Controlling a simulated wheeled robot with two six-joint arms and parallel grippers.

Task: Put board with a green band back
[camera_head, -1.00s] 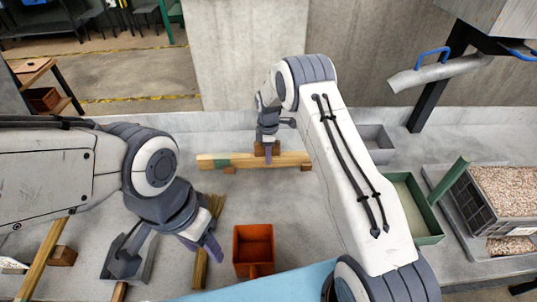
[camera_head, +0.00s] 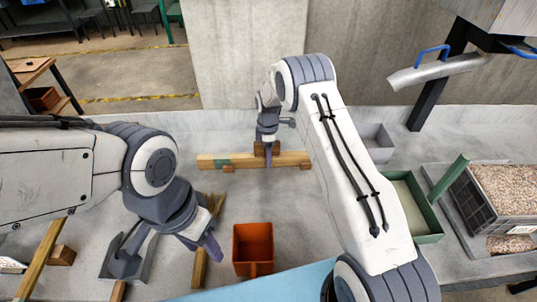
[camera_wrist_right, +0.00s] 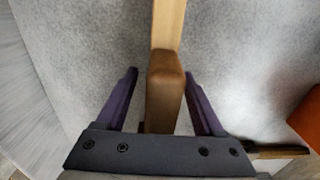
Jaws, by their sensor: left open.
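The board with a green band (camera_head: 285,160) lies level across small wooden blocks near the back wall, its green band near its left end. A brown block-shaped grip (camera_wrist_right: 165,85) sits on it. My right gripper (camera_head: 268,155) is over the board. In the right wrist view, its purple fingers (camera_wrist_right: 163,90) stand open on either side of the brown grip, with a gap on both sides.
An orange bin (camera_head: 253,228) stands at the front middle. A green-rimmed tray (camera_head: 432,238) and a crate of grain (camera_head: 483,215) are on the right. Other wooden pieces (camera_head: 40,262) lie at the left. The floor between the bin and the board is clear.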

